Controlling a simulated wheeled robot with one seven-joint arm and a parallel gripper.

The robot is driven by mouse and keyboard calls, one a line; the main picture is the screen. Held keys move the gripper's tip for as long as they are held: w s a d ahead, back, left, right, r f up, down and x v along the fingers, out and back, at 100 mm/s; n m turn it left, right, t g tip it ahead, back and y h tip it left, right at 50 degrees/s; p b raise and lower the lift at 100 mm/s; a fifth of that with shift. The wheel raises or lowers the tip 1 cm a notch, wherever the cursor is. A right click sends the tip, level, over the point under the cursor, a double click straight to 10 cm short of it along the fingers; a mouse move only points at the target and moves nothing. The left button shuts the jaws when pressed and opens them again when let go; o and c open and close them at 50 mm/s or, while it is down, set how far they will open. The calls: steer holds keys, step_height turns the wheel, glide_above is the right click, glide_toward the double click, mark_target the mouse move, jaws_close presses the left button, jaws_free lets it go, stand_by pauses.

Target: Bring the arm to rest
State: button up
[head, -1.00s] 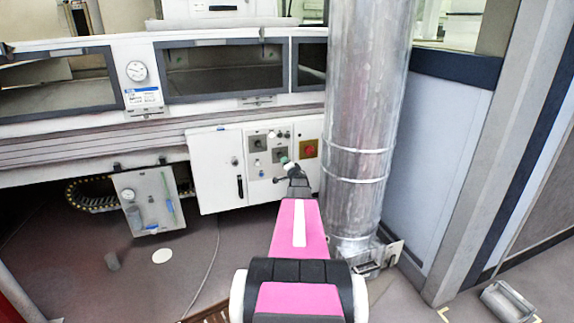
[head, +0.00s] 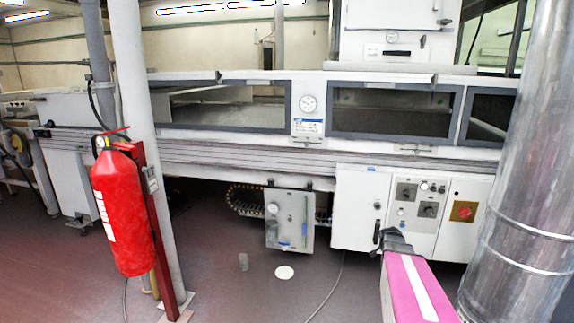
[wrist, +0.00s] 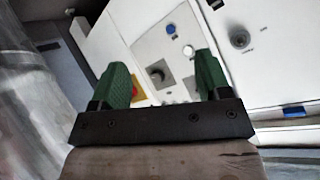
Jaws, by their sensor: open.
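My gripper (wrist: 162,76) shows in the wrist view as two green fingers set well apart on a black bar. It is open, with nothing between the fingers. Past them is the white control panel (wrist: 150,45) with its knobs. In the head view my pink arm reaches up from the lower right, and its dark end (head: 397,242) overlaps the lower part of the white control cabinet (head: 357,212). I cannot tell from this view how far the gripper is from the cabinet.
A shiny metal duct (head: 530,180) stands close at the right. A red fire extinguisher (head: 125,215) hangs on a post at the left, beside a pale pole (head: 140,120). The long white machine (head: 250,148) spans the back. Open floor (head: 225,300) lies in front.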

steer(key=s+a+n+g+y, duration=0.5)
steer(key=s+a+n+g, duration=0.4)
steer(key=s+a, duration=1.5)
steer(key=a+n, duration=0.1)
steer(key=a, duration=0.3)
steer(key=shift+s+n+g, duration=0.15)
steer(key=shift+n+g, duration=0.15)
steer(key=shift+f, duration=0.1)
steer(key=shift+s+r, duration=0.15)
steer(key=shift+r, duration=0.05)
steer(key=shift+c, duration=0.3)
